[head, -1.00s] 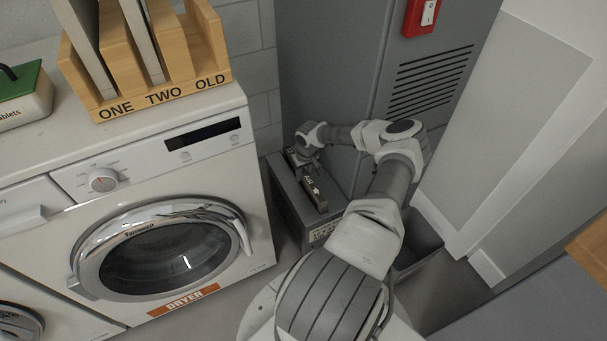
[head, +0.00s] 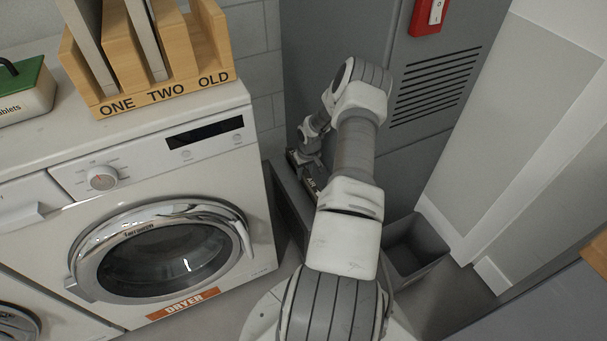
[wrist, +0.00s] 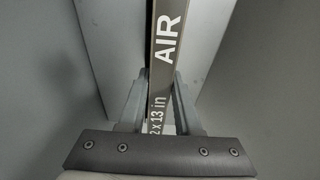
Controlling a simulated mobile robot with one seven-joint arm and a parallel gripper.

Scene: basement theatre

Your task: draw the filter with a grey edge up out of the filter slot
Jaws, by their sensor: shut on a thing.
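The filter (head: 310,184) stands in the slot of the grey housing (head: 284,196), left of my arm. Its narrow grey edge faces up and carries white "AIR" lettering. In the wrist view the filter edge (wrist: 166,62) runs between my two fingers, with "AIR" and "x 13 in" readable. My gripper (wrist: 158,100) is shut on the filter, one finger on each side. In the head view my gripper (head: 304,158) is small and partly hidden by my arm. The slot mouth is mostly hidden, so I cannot tell how far the filter stands out of it.
A wooden rack (head: 160,96) marked ONE, TWO, OLD stands on the dryer (head: 262,250); panels stand in ONE and TWO, and OLD looks empty. An open grey bin (head: 425,272) is right of my arm. A grey cabinet with a red switch (head: 427,16) rises behind.

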